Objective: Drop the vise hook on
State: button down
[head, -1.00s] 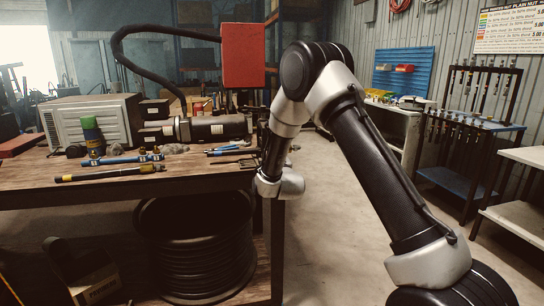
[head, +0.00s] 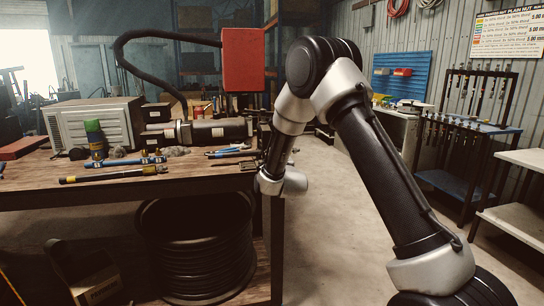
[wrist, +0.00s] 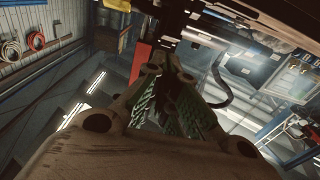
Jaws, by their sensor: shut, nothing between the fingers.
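I cannot make out a vise or its hook for certain in either view. Dark metal parts (wrist: 180,35) show beyond my fingers at the top of the wrist view, too dim to name. My gripper (wrist: 174,75) is shut and empty, with its green ribbed pads close together in the middle of the wrist view. In the head view my wrist is by the right edge of the workbench (head: 190,184), and my fingers are hidden there.
A red box (head: 243,60) with a thick black hose (head: 135,68) stands over the bench. A hose coil (head: 200,250) sits below.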

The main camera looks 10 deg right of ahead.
jog(key=s+f, duration=0.4)
jog(key=s, duration=0.2)
jog(key=shift+s+f, duration=0.15)
jog(key=shift+f, duration=0.05)
